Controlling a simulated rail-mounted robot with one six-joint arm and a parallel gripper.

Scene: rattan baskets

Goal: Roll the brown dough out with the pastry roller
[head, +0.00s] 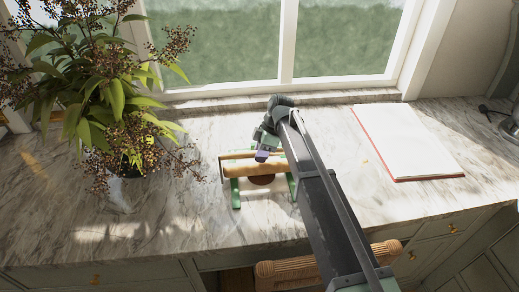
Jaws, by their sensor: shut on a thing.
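The pastry roller (238,169) is a pale wooden cylinder lying across the countertop near the middle of the head view, with green supports at both ends. The brown dough (262,180) is a small dark round patch just at the roller's near side, partly covered by it. My gripper (262,155) is over the middle of the roller and shut on it. The fingertips are small here, and my arm hides the roller's right end.
A leafy potted plant (110,90) stands on the left of the marble countertop (150,225). An open book (405,142) lies on the right. A window (285,45) is behind. A rattan basket (290,272) shows below the front edge. The counter left of the roller is clear.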

